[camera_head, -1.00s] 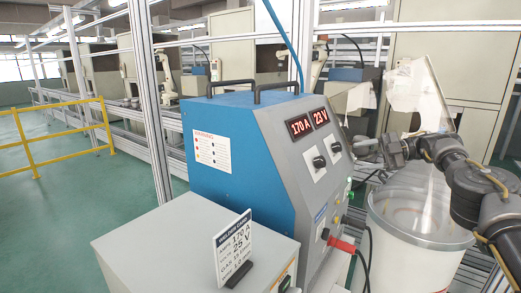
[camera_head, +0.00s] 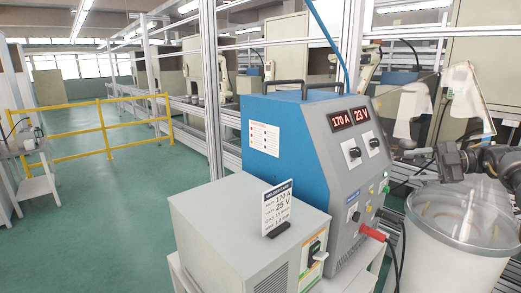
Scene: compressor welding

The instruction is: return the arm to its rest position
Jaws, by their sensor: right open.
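My right arm comes in from the right edge, in front of the fenced machines. Its gripper (camera_head: 415,153) is open and empty, above the left rim of a white drum (camera_head: 450,245). It is to the right of the blue and grey welding machine (camera_head: 290,140) and apart from its knobs. The machine's red displays (camera_head: 350,118) read 170 A and 23 V. My left gripper is not in view.
A grey cabinet (camera_head: 215,215) with a welding card (camera_head: 277,207) stands in front of the machine. Yellow railing (camera_head: 105,130) and a small table (camera_head: 35,185) are at left. Green floor (camera_head: 110,230) between is clear. Metal framing rises behind the machine.

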